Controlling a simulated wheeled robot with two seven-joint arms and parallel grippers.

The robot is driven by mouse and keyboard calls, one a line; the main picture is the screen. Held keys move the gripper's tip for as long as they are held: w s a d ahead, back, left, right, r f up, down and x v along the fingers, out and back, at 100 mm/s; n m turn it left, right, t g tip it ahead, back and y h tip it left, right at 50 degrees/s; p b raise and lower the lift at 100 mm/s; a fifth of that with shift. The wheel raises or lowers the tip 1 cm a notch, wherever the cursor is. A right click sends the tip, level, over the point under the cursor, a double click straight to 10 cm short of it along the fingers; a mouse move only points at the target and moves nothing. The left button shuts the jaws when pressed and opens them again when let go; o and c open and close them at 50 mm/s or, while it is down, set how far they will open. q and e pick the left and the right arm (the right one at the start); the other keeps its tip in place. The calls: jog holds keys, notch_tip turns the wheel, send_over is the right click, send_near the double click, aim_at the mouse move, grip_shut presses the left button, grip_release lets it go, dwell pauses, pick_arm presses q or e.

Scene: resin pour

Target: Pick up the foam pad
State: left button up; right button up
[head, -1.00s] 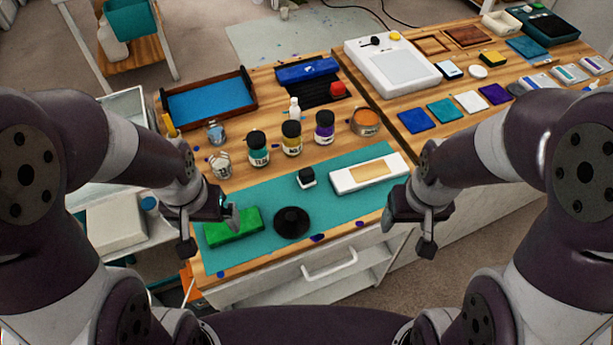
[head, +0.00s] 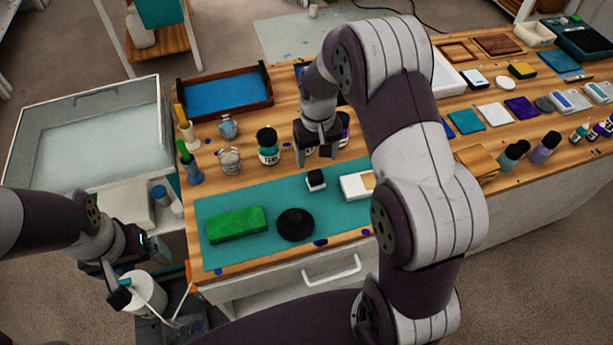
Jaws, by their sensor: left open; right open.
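A green block (head: 236,225), which looks like the foam pad, lies flat on the left part of the teal mat (head: 262,196). A round black disc (head: 295,225) lies just right of it. My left gripper (head: 136,268) is open and empty, low off the table's left side, apart from the green block. My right arm hides part of the table and the right end of a white box (head: 352,187).
A teal-labelled bottle (head: 267,147), a partly hidden purple one (head: 344,128) and a glass jar (head: 229,161) stand behind the mat. A small white block with a black top (head: 316,180) is on the mat. A white jar (head: 147,289) stands below the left gripper.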

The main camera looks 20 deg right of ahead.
aim_at(316, 173)
notch_tip(316, 173, down, 8)
jog(key=shift+s+p, duration=0.1)
jog(key=shift+p, duration=0.7)
jog(key=shift+f, duration=0.25)
jog(key=c, duration=1)
